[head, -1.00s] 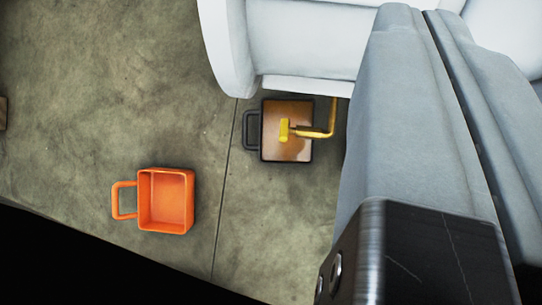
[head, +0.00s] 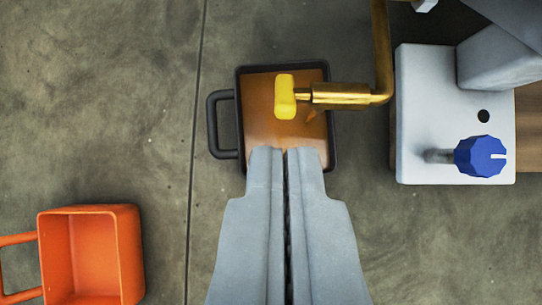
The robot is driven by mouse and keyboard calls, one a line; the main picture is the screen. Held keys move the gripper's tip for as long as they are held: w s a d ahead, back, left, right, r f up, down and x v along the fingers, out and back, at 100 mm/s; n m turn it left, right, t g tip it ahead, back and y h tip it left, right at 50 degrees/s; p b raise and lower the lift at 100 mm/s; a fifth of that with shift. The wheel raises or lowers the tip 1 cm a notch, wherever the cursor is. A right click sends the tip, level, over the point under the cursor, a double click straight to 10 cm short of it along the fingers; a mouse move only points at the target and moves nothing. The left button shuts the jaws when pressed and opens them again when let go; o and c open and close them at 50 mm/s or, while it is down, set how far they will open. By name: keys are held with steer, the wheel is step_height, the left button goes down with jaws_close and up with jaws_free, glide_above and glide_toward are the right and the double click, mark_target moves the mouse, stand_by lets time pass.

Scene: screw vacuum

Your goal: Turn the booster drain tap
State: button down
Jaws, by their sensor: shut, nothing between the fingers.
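The drain tap is a brass pipe (head: 381,45) with a brass barrel (head: 340,95) and a yellow handle (head: 285,97) at its left end. The handle shows above a dark-rimmed container (head: 240,118) with brownish contents and a handle on its left. My gripper (head: 286,152) is shut and empty, its fingers side by side. In the picture its tips lie just below the yellow handle, over the container's lower edge, with a gap to the handle. The height between the fingertips and the tap cannot be told.
An orange open container (head: 122,250) with a side handle stands on the concrete floor at the lower left. A pale block with a blue knob (head: 481,156) is at the right, beside larger grey parts. The floor at the upper left is clear.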

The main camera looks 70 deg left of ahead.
mark_target(282, 106)
steer(key=x, duration=0.9)
steer(key=shift+w, duration=0.1)
steer(key=shift+f, duration=0.15)
